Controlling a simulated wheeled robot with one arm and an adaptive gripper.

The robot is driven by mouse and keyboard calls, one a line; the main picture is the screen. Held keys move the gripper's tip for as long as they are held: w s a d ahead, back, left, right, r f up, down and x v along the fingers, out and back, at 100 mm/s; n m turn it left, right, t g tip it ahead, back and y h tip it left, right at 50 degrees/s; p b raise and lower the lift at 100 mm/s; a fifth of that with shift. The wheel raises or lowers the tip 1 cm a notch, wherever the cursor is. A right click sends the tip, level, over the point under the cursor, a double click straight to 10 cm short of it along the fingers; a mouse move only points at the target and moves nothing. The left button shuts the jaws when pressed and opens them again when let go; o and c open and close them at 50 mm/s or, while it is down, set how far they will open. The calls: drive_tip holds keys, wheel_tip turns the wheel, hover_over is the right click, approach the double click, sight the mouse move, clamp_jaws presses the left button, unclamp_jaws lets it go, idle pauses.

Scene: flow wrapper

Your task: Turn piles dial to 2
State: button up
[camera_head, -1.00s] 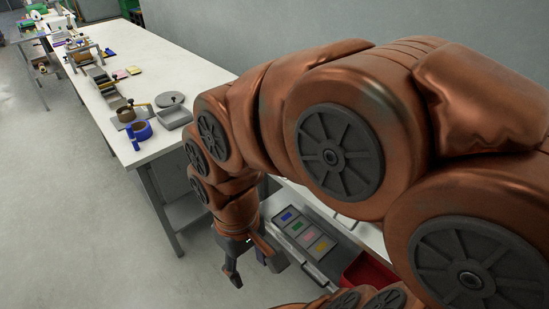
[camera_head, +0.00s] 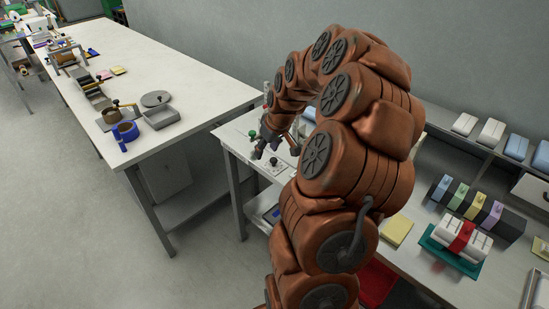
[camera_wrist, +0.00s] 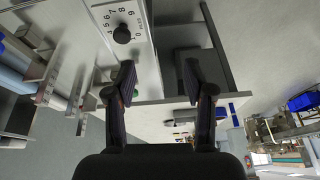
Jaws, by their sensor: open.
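The dial (camera_wrist: 122,34) is a round black knob on a pale panel (camera_wrist: 140,50), with printed numerals around it, at the top left of the wrist view. I cannot make out where its pointer stands. My gripper (camera_wrist: 158,82) is open and empty. The dial lies beyond the left finger's tip, apart from it. In the head view my gripper (camera_head: 265,150) hangs just above the small white table. A pale plate with dark knobs (camera_head: 272,165) shows just below it, partly hidden by my arm. I cannot tell whether this is the same dial.
A green knob (camera_head: 252,134) stands beside my gripper. A long white table (camera_head: 190,80) with a grey tray (camera_head: 160,117) and blue tape (camera_head: 125,132) is to the left. At the right are a red-banded white pack (camera_head: 462,238) and coloured blocks (camera_head: 470,205).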

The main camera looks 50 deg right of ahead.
approach(274, 160)
drive_tip(key=shift+m+h, duration=0.3)
drive_tip(key=shift+a+p+x, duration=0.2)
drive_tip(key=shift+p+x, duration=1.1)
drive_tip(key=shift+x, duration=3)
drive_tip(key=shift+w, duration=0.15)
clamp_jaws()
